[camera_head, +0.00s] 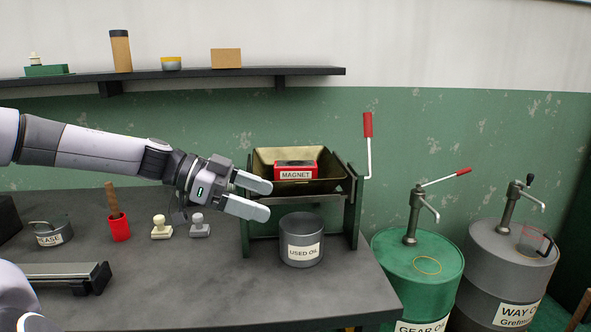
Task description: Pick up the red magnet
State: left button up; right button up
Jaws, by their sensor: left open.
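The red magnet (296,172) is a small red block with a dark top and a white label reading "MAGNET". It sits in the brass-coloured tilting tray (328,187) on the green stand. My left gripper (270,200) reaches in from the left, its two grey fingers spread apart with nothing between them. Its fingertips are just left of the magnet and in front of the tray's left side, apart from the magnet in the picture. My right gripper is not in view.
A "USED OIL" can (301,240) stands on the dark bench (200,285) below the tray. A red-handled lever (368,135) rises at the stand's right. Stamps (160,228) and a red cup (119,228) stand left. Green (425,285) and grey drums (500,270) stand right of the bench.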

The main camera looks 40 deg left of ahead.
aim_at(304, 169)
jog(key=i+j, duration=0.2)
jog(key=j, duration=0.15)
jog(key=i+j, duration=0.45)
jog(key=j, duration=0.3)
